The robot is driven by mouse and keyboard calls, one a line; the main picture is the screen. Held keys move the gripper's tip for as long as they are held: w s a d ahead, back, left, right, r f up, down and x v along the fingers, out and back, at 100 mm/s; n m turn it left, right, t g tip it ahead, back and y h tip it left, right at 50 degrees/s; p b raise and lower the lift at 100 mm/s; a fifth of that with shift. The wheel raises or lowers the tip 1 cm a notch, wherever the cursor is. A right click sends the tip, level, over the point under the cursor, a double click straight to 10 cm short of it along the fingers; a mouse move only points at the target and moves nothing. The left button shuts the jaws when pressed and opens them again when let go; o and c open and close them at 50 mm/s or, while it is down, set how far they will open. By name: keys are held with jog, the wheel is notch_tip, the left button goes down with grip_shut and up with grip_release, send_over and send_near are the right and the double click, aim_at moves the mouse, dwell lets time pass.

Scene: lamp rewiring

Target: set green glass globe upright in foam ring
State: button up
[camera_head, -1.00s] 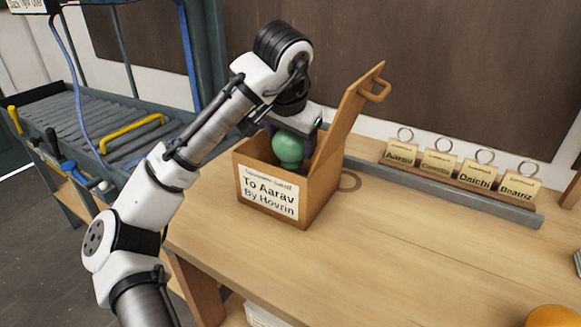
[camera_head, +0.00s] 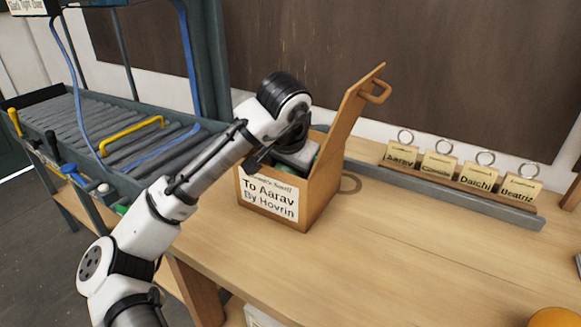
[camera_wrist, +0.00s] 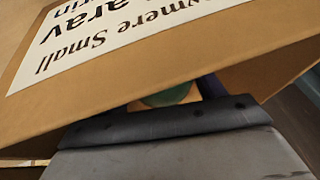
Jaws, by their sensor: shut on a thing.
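The green glass globe (camera_wrist: 168,95) shows only as a small green patch past my gripper's body in the wrist view. In the head view it is almost wholly hidden by the arm and the box walls. My gripper (camera_head: 297,156) reaches down into the open wooden box (camera_head: 320,200) and is shut on the globe. Its fingertips are hidden; one dark blue finger shows in part beside the globe in the wrist view. I cannot see the foam ring, nor whether the globe is upright or touches anything inside the box.
The box lid (camera_head: 349,115) stands open at the right of my gripper. The box's label (camera_head: 268,192) reads "To Aarav By Hovrin". A rack of name tags (camera_head: 459,180) stands behind. The table (camera_head: 400,250) in front is clear. A roller conveyor (camera_head: 90,130) lies left.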

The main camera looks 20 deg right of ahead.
jog(key=o, duration=1)
jog(key=shift+c, duration=0.2)
jog(key=shift+s+r, duration=0.15)
jog(key=shift+r, duration=0.45)
jog(key=v, duration=1.1)
jog(key=shift+p, duration=0.4)
jog(key=shift+a+r, duration=0.15)
